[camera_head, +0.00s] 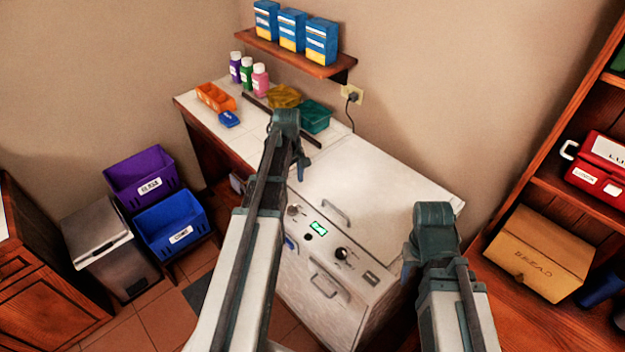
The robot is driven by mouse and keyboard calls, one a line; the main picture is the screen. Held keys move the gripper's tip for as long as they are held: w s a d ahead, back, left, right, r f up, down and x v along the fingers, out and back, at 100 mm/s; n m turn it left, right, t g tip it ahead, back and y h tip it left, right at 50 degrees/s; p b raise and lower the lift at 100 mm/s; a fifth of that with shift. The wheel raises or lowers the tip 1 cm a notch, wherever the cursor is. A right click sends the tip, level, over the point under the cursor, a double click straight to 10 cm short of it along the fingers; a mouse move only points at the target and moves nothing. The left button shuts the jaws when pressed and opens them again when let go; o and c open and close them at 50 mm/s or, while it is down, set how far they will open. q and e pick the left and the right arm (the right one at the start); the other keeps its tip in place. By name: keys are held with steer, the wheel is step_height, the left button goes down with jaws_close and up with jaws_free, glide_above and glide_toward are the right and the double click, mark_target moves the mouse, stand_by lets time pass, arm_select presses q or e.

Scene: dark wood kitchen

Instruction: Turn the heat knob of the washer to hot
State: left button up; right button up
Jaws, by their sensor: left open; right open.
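The white washer (372,290) stands in the middle, its front panel facing the lower left. A black knob (341,253) sits on the panel right of a small green display (319,228). A second, pale knob (293,210) sits left of the display, close to my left arm. The labels are too small to tell which is the heat knob. My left gripper (300,170) is open above the washer's top left side, apart from the knobs. My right gripper (407,268) is open near the washer's right front, right of the black knob. Both fingertips are small and partly hidden by my arms.
A tiled counter (190,100) with bottles, an orange tray (216,97) and a teal bin (315,117) adjoins the washer. A wall shelf (285,55) hangs above. A bread box (540,250) stands at right.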

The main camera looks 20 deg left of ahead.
mark_target(292, 206)
arm_select(q)
steer(key=shift+w+a+r, duration=0.2)
steer(key=shift+w+a, duration=0.2)
steer(key=shift+w, duration=0.1)
arm_select(e)
steer(key=shift+w+d+r, duration=0.15)
steer(key=shift+w+r, duration=0.05)
steer(key=shift+w, duration=0.05)
arm_select(q)
steer(key=shift+f, duration=0.1)
arm_select(e)
steer(key=shift+f, duration=0.1)
arm_select(q)
step_height(292, 206, down, 14)
steer(key=b, duration=1.4)
steer(key=shift+r, duration=0.2)
arm_select(e)
step_height(292, 206, down, 14)
steer(key=shift+r, duration=0.2)
arm_select(q)
jaws_close()
